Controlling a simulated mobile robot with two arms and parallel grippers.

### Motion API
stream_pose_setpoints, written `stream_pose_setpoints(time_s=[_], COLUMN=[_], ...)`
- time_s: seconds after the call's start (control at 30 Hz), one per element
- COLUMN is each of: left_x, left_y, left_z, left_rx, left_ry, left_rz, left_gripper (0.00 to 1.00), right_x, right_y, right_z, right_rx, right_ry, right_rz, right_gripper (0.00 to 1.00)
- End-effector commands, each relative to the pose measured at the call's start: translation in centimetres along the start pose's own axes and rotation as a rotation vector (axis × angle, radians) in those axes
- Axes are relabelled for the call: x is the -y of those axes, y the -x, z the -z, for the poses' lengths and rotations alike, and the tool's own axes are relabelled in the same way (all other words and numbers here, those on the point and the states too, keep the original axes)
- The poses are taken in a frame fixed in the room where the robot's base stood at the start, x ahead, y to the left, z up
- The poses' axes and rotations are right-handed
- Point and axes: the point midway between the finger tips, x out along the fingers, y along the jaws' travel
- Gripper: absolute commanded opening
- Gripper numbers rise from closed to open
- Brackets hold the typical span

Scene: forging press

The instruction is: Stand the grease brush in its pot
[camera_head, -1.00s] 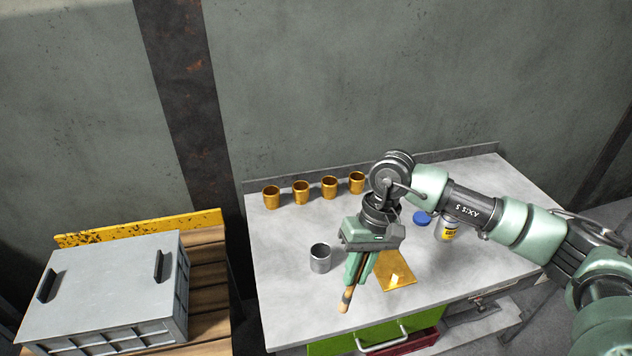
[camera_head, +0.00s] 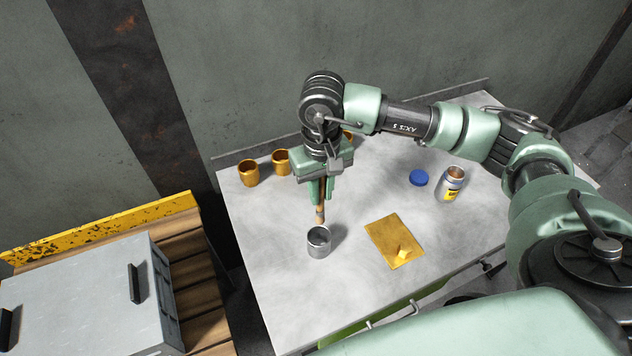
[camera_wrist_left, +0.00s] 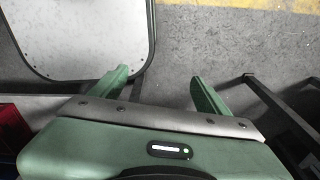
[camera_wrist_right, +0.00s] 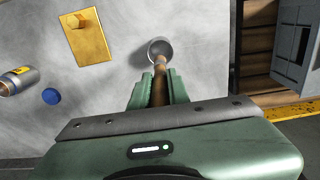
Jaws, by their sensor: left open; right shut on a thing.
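In the head view the brush's lower end shows just above and behind the pot's rim. In the right wrist view the brush (camera_wrist_right: 159,78) reaches from the jaws (camera_wrist_right: 159,88) toward the pot (camera_wrist_right: 160,47), and its tip overlaps the pot's mouth. I cannot tell whether the tip is inside. My left gripper (camera_wrist_left: 160,85) is open and empty over the floor, away from the bench.
Brass cups (camera_head: 249,173) stand along the bench's back edge, one partly hidden by my right arm. A yellow plate with a small block (camera_head: 392,240), a blue lid (camera_head: 418,178) and a labelled jar (camera_head: 452,184) lie to the right. A grey crate (camera_head: 85,295) is at left.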

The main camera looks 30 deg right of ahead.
Motion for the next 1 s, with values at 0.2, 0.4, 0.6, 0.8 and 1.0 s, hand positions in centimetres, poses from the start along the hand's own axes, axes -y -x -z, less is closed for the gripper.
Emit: stream_pose_setpoints(time_s=[0.2,0.4,0.6,0.8,1.0], left_x=[-0.4,0.0,0.2,-0.1,-0.1], left_y=[-0.3,-0.9,-1.3,-2.5,-4.1], left_z=[-2.2,0.2,1.6,0.3,-0.4], left_rx=[0.030,-0.003,-0.026,-0.009,0.001], left_ry=[0.000,-0.001,-0.002,-0.002,-0.003], left_rz=[-0.004,0.000,0.002,0.000,-0.001], left_gripper=[0.76,0.76,0.76,0.76,0.76], right_x=[0.0,0.0,0.0,0.0,0.0], right_y=[-1.5,-3.1,-4.7,-6.5,-7.8], right_z=[0.0,0.0,0.0,0.0,0.0], right_rx=[0.002,0.002,0.001,0.001,0.000], right_ry=[-0.001,0.000,0.000,0.000,0.000], right_rz=[0.002,0.001,0.001,0.001,0.001], right_gripper=[0.00,0.00,0.00,0.00,0.00])
